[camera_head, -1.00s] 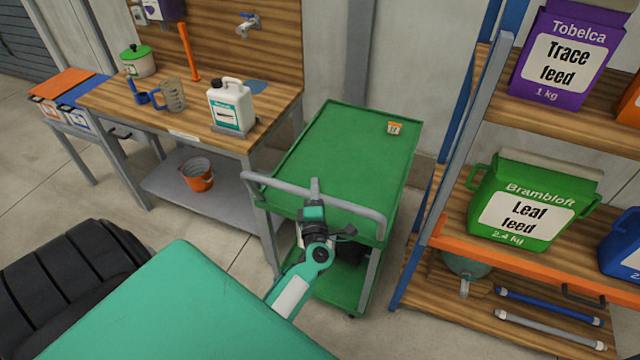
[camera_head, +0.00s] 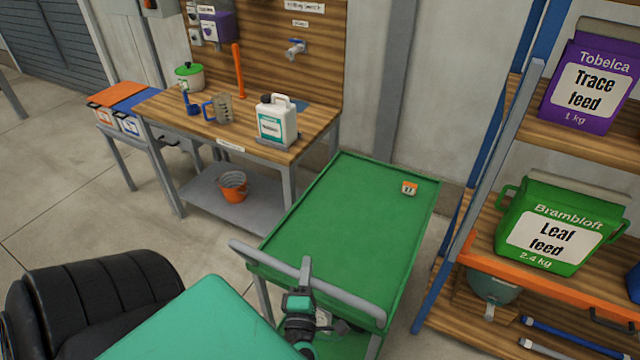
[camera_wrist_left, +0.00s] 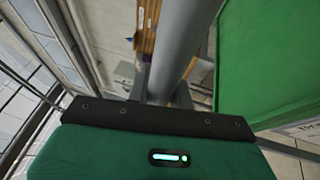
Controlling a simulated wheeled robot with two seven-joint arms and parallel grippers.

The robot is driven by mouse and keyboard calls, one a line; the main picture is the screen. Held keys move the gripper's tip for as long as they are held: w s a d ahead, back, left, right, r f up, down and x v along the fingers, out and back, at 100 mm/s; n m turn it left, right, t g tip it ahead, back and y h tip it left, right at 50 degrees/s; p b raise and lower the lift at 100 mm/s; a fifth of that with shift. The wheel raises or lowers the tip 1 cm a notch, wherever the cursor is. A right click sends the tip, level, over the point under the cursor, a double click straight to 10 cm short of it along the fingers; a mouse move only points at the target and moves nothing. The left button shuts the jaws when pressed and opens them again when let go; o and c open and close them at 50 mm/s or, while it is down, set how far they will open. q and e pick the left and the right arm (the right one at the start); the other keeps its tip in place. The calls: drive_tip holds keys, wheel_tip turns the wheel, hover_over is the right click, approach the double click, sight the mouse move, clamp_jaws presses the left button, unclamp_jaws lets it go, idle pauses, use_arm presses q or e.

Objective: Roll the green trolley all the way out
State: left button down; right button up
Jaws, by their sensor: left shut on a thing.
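The green trolley (camera_head: 335,225) stands between the wooden workbench and the shelving rack. Its flat top has a raised rim, and its grey push handle (camera_head: 262,258) faces me. My left gripper (camera_head: 305,268) is shut on the handle's middle. In the left wrist view the handle (camera_wrist_left: 185,40) runs up from the gripper as a grey tube, with the green trolley top (camera_wrist_left: 270,60) to its right. The lower shelf is mostly hidden by my arm. My right gripper is not in view.
A small orange-and-white box (camera_head: 409,188) sits on the trolley top. The workbench (camera_head: 325,118) is close on the left, with a white jug (camera_head: 277,125) on it. The rack's blue post (camera_head: 440,270) is close on the right. Open floor (camera_head: 90,215) lies left.

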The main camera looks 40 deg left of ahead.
use_arm(q)
drive_tip(key=s, duration=0.2)
drive_tip(key=s+d, duration=0.1)
drive_tip(key=s, duration=0.2)
drive_tip(key=shift+s+d+f, duration=0.15)
drive_tip(key=shift+s, duration=0.15)
drive_tip(key=shift+s+d, duration=0.15)
drive_tip(key=shift+s, duration=0.35)
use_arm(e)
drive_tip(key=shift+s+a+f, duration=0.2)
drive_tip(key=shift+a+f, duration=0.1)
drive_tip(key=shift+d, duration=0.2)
use_arm(q)
drive_tip(key=c, duration=1.3)
unclamp_jaws()
drive_tip(key=shift+o, duration=0.2)
drive_tip(key=b+v, duration=0.5)
drive_tip(key=v, duration=0.8)
drive_tip(key=shift+s+d+b, duration=0.25)
drive_tip(key=shift+s+b, duration=0.05)
drive_tip(key=shift+b, duration=0.1)
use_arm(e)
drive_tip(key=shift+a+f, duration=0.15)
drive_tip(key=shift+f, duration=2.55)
